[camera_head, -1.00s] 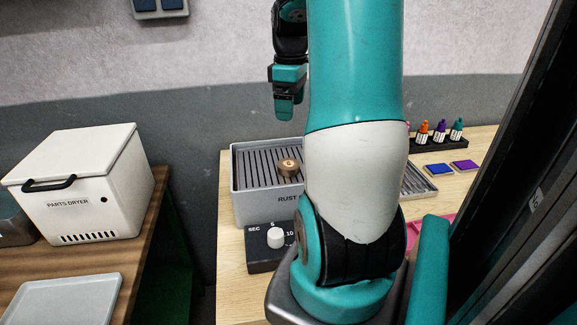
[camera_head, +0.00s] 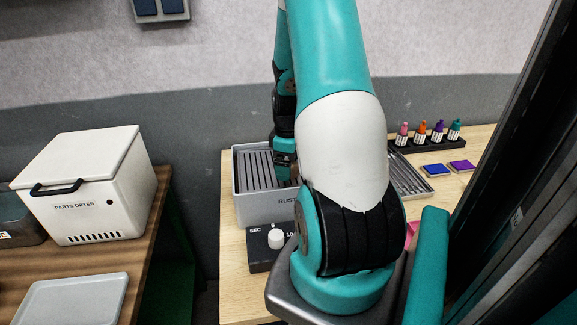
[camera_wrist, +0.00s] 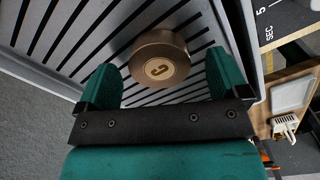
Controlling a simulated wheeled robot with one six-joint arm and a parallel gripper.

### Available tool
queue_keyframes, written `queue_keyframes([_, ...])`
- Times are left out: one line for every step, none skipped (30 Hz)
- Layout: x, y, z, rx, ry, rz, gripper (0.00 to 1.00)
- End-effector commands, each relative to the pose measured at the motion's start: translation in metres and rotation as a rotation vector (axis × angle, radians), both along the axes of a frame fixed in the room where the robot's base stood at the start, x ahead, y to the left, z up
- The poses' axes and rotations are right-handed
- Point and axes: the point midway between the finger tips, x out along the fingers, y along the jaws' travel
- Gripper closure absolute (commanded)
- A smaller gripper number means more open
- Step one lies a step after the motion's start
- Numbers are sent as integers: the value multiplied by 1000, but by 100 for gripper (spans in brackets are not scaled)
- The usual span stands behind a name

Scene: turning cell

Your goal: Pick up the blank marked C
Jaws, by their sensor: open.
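The blank marked C (camera_wrist: 160,62) is a round, bronze-brown disc with a pale letter C in a ring on its face. In the wrist view it sits on the slatted rack of the grey box (camera_head: 262,208), which has the letters RUST on its front. My gripper (camera_wrist: 163,80) is open, with one green finger to the left of the blank and one to the right. Gaps show between the fingers and the blank. In the head view my gripper (camera_head: 285,165) is low over the box, and the blank is hidden behind my arm.
A black timer box with a white knob (camera_head: 276,238) stands in front of the grey box. A second slatted tray (camera_head: 410,178), small bottles (camera_head: 438,132) and coloured pads (camera_head: 436,170) are to the right. A white parts dryer (camera_head: 85,190) and a pale tray (camera_head: 62,302) are on the left.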

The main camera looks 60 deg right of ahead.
Motion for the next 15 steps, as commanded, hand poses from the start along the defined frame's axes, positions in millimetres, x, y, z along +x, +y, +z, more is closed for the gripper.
queue_keyframes([0, 0, -3, 1, 1, 0, 7])
queue_keyframes([0, 0, -4, 0, 0, 0, 7])
queue_keyframes([0, 0, -5, 0, 0, 0, 7])
queue_keyframes([0, 0, -5, -1, 0, 0, 7])
queue_keyframes([0, 0, -6, -1, 0, 0, 7])
queue_keyframes([0, 0, -5, -1, -1, 0, 7])
queue_keyframes([0, 0, -5, -1, -1, 0, 7])
queue_keyframes([0, 0, -5, -1, 0, 0, 7])
queue_keyframes([0, 0, -5, -1, 0, 0, 12])
queue_keyframes([0, 0, -5, -1, 0, 0, 19])
queue_keyframes([0, 0, -5, -1, 0, 0, 26])
queue_keyframes([0, 0, -5, -1, 0, 0, 35])
queue_keyframes([0, 0, -5, -1, 0, 0, 42])
queue_keyframes([0, 0, -5, -1, 0, 0, 49])
queue_keyframes([0, 0, -5, -1, 0, 0, 58])
